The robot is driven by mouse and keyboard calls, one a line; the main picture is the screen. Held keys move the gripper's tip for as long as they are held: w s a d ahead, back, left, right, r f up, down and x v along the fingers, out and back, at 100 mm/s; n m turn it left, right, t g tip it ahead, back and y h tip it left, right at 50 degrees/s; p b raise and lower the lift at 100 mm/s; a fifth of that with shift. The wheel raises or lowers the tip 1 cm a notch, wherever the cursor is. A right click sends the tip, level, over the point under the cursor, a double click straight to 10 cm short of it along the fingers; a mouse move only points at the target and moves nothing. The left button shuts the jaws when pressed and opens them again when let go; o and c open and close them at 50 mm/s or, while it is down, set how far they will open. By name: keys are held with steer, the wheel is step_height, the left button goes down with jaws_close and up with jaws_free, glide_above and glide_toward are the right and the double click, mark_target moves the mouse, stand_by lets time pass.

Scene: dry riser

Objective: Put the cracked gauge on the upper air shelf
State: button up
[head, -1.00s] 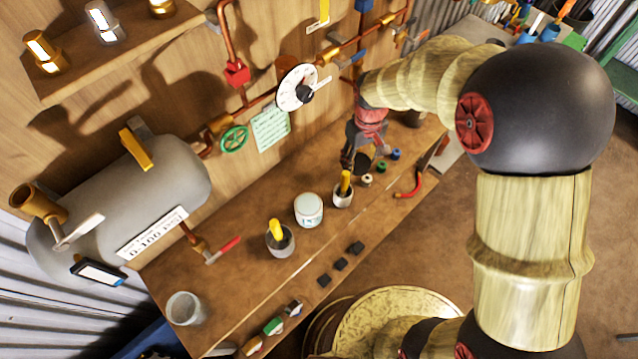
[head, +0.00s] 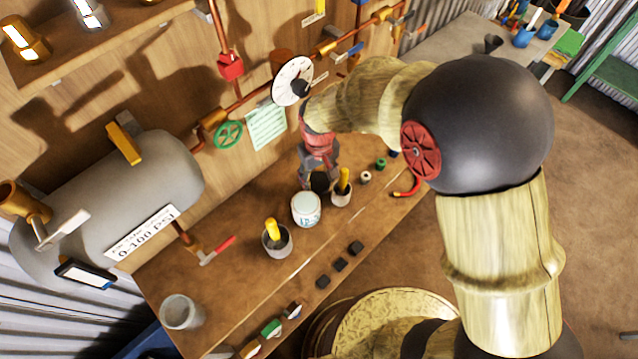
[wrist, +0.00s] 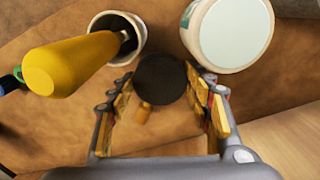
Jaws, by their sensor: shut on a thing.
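My gripper (head: 318,182) is shut on a dark round gauge (wrist: 160,80), with a short brass stem showing below it in the wrist view. The gauge also shows as a black disc in the head view (head: 320,183). It is held over the workbench, close to the white tin and a cup with a yellow-handled tool. Its face is turned away, so no crack shows. A wooden shelf (head: 105,62) on the wall at upper left bears several shiny brass and silver fittings; I cannot tell whether it is the upper air shelf.
The white tin (head: 306,209) and two tool cups (head: 341,194) (head: 277,242) stand on the bench. A grey tank (head: 150,185) lies at left. Copper pipes and a white dial (head: 292,82) are on the wall behind my gripper. Bare bench lies around the red-handled valve (head: 217,250).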

steer(key=shift+f, duration=1.1)
steer(key=shift+f, duration=0.15)
steer(key=o, duration=1.5)
steer(key=shift+c, duration=0.2)
